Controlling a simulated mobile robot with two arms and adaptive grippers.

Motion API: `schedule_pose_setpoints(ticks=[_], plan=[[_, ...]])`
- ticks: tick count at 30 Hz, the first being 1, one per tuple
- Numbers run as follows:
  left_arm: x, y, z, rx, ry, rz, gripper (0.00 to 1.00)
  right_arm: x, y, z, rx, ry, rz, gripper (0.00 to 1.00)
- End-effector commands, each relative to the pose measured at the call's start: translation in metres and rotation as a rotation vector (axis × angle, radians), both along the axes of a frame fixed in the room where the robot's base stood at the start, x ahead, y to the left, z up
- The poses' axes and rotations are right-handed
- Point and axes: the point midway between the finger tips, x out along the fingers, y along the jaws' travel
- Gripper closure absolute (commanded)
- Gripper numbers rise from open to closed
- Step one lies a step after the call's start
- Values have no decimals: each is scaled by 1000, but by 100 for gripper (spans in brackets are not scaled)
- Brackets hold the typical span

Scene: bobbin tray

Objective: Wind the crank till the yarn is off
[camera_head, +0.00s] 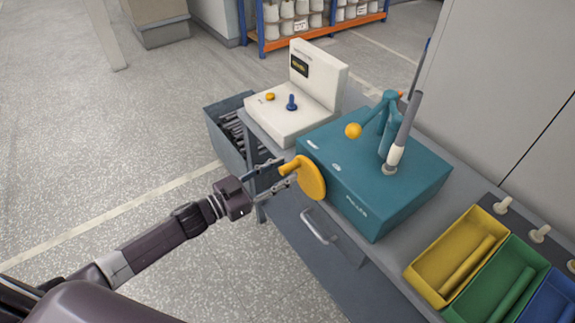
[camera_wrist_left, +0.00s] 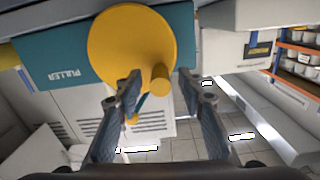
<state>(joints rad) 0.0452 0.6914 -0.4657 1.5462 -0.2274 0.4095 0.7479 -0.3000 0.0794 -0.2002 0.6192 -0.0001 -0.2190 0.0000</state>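The teal puller box (camera_head: 375,190) stands on the bench, and it also shows in the left wrist view (camera_wrist_left: 65,55). Its crank is a yellow disc (camera_head: 311,178) on the near side with a short yellow handle (camera_head: 289,168). In the left wrist view the disc (camera_wrist_left: 125,45) is large and the handle (camera_wrist_left: 160,80) points toward my camera. My left gripper (camera_head: 272,178) is open, its fingertips on either side of the handle's end with gaps visible. A slanted grey spindle (camera_head: 405,130) with a white lower part stands on the box. I cannot make out yarn on it. My right gripper is out of view.
A white machine (camera_head: 305,95) with a blue knob stands behind the puller. Yellow (camera_head: 425,283), green (camera_head: 462,311) and blue bins sit at the right. A drawer handle (camera_head: 318,228) sticks out below the bench top.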

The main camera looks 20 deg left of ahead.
Motion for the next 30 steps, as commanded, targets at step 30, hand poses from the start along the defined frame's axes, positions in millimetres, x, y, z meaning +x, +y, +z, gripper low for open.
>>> schedule_pose_setpoints(ticks=[30], plan=[[16,-13,0,5,-3,0,100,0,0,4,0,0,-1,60]])
